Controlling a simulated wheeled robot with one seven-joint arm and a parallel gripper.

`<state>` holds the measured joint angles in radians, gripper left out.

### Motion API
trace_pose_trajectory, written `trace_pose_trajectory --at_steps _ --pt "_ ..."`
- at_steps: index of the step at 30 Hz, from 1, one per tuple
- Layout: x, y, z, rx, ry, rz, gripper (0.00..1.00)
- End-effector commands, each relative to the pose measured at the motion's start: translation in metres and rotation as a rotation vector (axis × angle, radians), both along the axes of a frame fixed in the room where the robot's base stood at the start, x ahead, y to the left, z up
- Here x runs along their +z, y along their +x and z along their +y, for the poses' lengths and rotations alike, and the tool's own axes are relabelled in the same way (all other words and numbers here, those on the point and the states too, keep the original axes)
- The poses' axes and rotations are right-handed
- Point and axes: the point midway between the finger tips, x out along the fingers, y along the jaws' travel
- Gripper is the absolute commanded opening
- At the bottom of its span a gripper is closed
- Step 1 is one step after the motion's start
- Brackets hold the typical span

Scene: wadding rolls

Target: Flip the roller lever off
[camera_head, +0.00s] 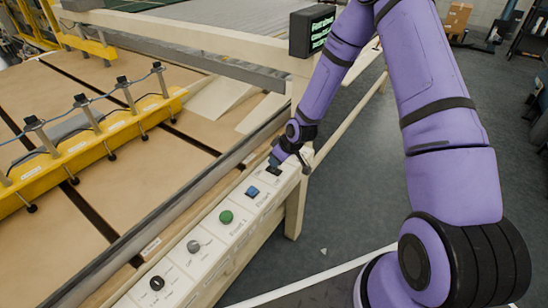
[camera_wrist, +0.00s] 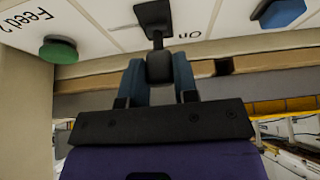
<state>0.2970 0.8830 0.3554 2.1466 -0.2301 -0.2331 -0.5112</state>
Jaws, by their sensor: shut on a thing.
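The roller lever (camera_wrist: 159,70) is a short dark lever with a rounded end, standing out from a dark mounting plate on the white control panel (camera_head: 210,265). Lettering reading "on", turned upside down, is beside it in the wrist view. My gripper (camera_wrist: 158,60) has its two teal fingers on either side of the lever's end and is shut on it. In the head view my gripper (camera_head: 275,161) is at the far end of the panel, and it and my arm mostly hide the lever.
A blue button (camera_head: 252,191), a green button (camera_head: 225,217), a grey knob (camera_head: 193,246) and a black knob (camera_head: 157,283) line the panel. In the wrist view, a green button (camera_wrist: 58,50) and a blue button (camera_wrist: 283,12) flank the lever. A dark display (camera_head: 311,31) stands behind my gripper.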

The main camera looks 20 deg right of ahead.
Motion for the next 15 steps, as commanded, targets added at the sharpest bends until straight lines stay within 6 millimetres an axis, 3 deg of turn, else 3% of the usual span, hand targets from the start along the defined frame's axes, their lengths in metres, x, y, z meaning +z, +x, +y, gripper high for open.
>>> trace_pose_trajectory --at_steps 15 --pt "-0.0038 -0.0087 -0.0063 -0.001 0.108 -0.148 0.04"
